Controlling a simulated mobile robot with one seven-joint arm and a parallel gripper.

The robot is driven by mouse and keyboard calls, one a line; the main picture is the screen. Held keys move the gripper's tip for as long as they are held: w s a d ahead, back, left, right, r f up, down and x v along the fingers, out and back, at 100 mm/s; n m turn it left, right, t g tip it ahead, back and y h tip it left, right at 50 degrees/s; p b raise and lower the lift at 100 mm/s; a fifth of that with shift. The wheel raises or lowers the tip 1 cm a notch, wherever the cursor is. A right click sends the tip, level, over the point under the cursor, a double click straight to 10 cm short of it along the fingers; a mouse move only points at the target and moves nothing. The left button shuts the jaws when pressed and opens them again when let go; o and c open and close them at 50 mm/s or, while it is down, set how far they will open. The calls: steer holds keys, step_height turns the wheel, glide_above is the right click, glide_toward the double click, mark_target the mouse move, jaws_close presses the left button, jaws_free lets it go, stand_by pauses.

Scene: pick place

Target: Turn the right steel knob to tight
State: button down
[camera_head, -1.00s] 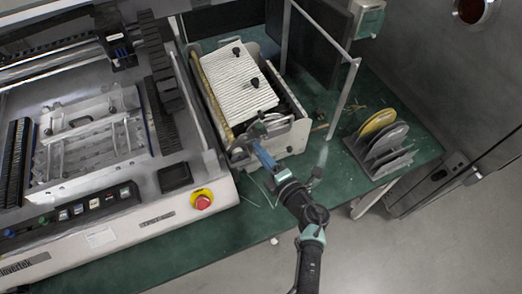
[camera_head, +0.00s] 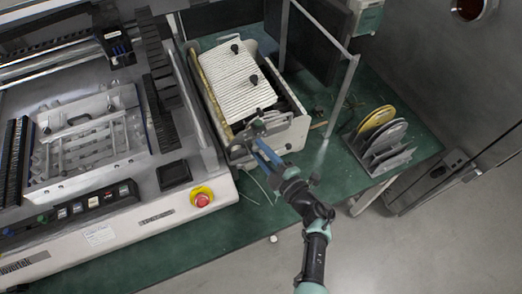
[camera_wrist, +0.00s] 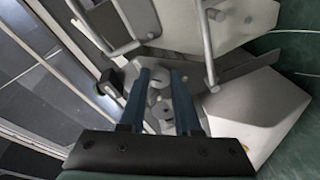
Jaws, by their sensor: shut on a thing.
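My gripper (camera_wrist: 161,73) shows in the wrist view as two dark blue fingers closed around a small round steel knob (camera_wrist: 160,79). More round steel parts lie just below it between the fingers. In the head view my gripper (camera_head: 264,148) reaches to the front end of a pale open-topped unit (camera_head: 295,134), by a bracket of steel plates and bars (camera_head: 240,153). The knob is too small and covered to make out there, and its turn angle cannot be read.
A white ribbed cover (camera_head: 236,85) with black knobs tops the unit. A large machine with a red stop button (camera_head: 202,199) stands left. A rack (camera_head: 385,155) of discs stands right on the green table (camera_head: 330,185). Metal posts (camera_head: 343,98) rise behind.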

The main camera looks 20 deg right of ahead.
steer(key=shift+f, duration=0.1)
steer(key=c, duration=0.6)
jaws_free()
steer(key=v, duration=1.3)
